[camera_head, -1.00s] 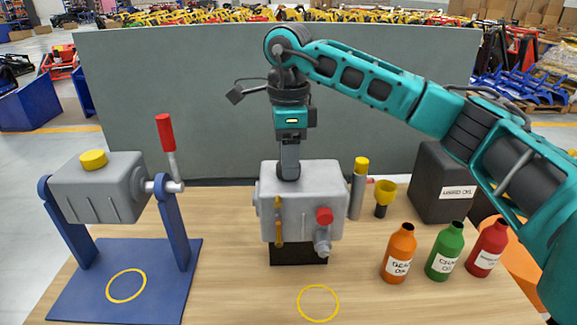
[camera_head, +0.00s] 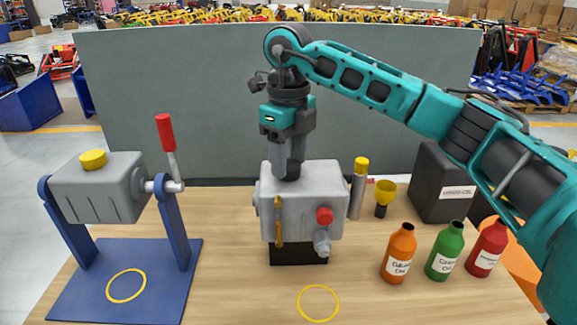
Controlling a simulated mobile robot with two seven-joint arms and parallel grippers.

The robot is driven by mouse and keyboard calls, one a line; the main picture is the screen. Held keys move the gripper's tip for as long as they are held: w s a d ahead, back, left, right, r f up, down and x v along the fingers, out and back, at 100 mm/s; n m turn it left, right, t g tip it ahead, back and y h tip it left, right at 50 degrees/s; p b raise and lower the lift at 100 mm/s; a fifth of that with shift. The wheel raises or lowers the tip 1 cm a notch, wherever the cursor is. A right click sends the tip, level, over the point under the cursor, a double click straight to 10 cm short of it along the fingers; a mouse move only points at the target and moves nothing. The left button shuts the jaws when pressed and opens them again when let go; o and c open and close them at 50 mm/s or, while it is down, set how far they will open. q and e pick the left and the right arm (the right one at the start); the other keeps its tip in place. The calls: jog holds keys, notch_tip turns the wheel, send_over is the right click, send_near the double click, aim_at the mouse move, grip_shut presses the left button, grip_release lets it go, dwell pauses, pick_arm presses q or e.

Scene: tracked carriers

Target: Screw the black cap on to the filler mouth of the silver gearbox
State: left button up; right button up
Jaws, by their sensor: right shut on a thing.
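The silver gearbox (camera_head: 315,215) stands on a black base in the middle of the table. A red knob and a fitting show low on its front, and a yellow strip on its front left. My right gripper (camera_head: 287,172) points straight down at the left part of the gearbox top, shut on a small black cap (camera_head: 287,177) between its fingertips. The cap is at the gearbox top; the filler mouth is hidden under it, so I cannot tell how far it is seated. My left gripper is not in view.
A grey gearbox (camera_head: 100,190) with a yellow cap hangs in a blue stand (camera_head: 180,235) at left, a red-handled lever beside it. Orange (camera_head: 398,255), green (camera_head: 445,252) and red (camera_head: 487,250) bottles stand at right.

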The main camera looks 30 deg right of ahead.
jog(key=m, duration=0.5)
jog(key=o, duration=1)
jog(key=shift+m, duration=0.3)
jog(key=shift+r, duration=0.1)
jog(key=shift+r, duration=6.4)
